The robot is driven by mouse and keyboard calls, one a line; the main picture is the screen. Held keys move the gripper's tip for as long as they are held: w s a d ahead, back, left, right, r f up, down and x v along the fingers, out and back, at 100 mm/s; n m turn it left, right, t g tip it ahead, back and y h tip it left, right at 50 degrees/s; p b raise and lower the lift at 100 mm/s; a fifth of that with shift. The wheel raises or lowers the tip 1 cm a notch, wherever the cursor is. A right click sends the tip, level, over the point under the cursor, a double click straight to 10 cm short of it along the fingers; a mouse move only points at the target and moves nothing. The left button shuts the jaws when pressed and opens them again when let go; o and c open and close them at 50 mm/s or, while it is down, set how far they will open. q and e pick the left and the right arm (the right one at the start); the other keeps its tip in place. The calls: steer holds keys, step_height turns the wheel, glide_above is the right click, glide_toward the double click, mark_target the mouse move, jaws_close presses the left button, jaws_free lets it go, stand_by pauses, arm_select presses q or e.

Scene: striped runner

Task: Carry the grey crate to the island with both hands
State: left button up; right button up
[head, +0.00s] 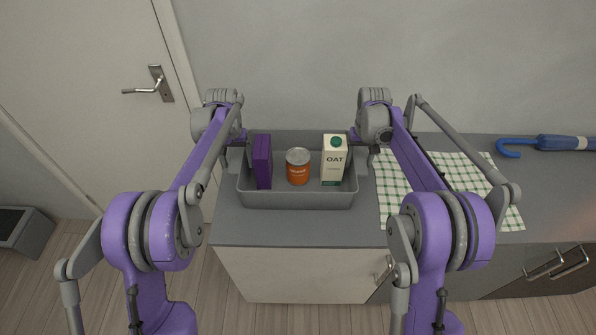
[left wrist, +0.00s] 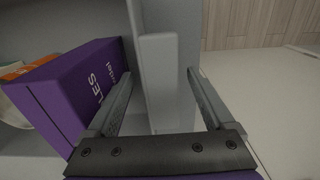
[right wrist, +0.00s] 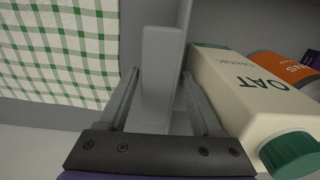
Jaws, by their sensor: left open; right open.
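The grey crate (head: 297,200) stands on the counter. It holds a purple box (head: 262,162), an orange can (head: 298,167) and an oat carton (head: 333,162). My left gripper (head: 246,141) is at the crate's left side, open. In the left wrist view its two fingers (left wrist: 162,100) are on either side of the crate's grey handle (left wrist: 158,75), with the purple box beside one finger. My right gripper (head: 358,140) is at the right side, open. In the right wrist view its fingers (right wrist: 162,100) straddle the other handle (right wrist: 161,65), close to the carton. Finger contact is unclear.
The grey counter (head: 290,231) runs along the wall to the right. A green checked cloth (head: 400,213) lies right of the crate, and a blue umbrella (head: 563,142) lies farther right. A door (head: 85,85) is at left. A grey object (head: 22,230) stands on the floor.

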arm_select(q)
steer(key=c, duration=1.1)
arm_select(e)
jaws_close()
arm_select(q)
jaws_close()
steer(key=shift+r, duration=0.1)
arm_select(e)
steer(key=shift+r, duration=0.1)
